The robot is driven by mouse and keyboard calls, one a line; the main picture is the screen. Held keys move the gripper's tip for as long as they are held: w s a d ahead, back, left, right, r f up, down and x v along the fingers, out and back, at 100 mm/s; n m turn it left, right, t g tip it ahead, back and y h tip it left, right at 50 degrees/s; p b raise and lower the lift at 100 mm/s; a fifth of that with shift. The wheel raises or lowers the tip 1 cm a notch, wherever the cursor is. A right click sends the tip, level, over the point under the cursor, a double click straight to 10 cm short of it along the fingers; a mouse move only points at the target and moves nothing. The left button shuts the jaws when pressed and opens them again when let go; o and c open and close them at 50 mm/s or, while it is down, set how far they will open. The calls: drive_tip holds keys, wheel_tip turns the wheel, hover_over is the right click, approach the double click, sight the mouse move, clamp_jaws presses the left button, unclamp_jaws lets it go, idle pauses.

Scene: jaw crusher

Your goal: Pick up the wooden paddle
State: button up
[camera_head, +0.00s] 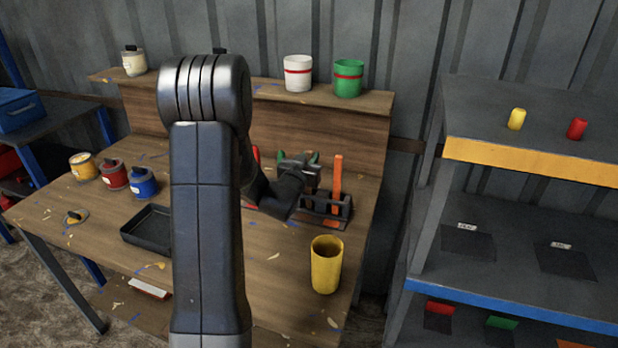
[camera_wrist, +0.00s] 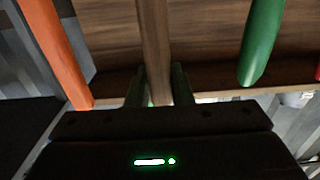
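The wooden paddle (camera_wrist: 155,45) stands upright in the middle of the wrist view, between the two dark green fingers of my gripper (camera_wrist: 159,88). The fingers lie close against both its sides, and my gripper looks shut on it. In the head view my gripper (camera_head: 300,165) is at the paddle rack (camera_head: 325,212) on the bench. The wooden paddle cannot be made out there, behind my gripper and wrist. An orange paddle (camera_head: 337,178) stands just right of my gripper; it shows at left in the wrist view (camera_wrist: 58,50). A green paddle (camera_wrist: 262,40) is on the other side.
A yellow cup (camera_head: 326,265) stands in front of the rack. A black tray (camera_head: 148,230) and several paint cans, including a blue one (camera_head: 142,183), are left on the workbench (camera_head: 70,215). White (camera_head: 298,76) and green (camera_head: 348,80) cans stand on the raised shelf behind.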

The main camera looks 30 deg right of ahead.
clamp_jaws()
wheel_tip(320, 180, up, 10)
idle(0.4)
idle(0.6)
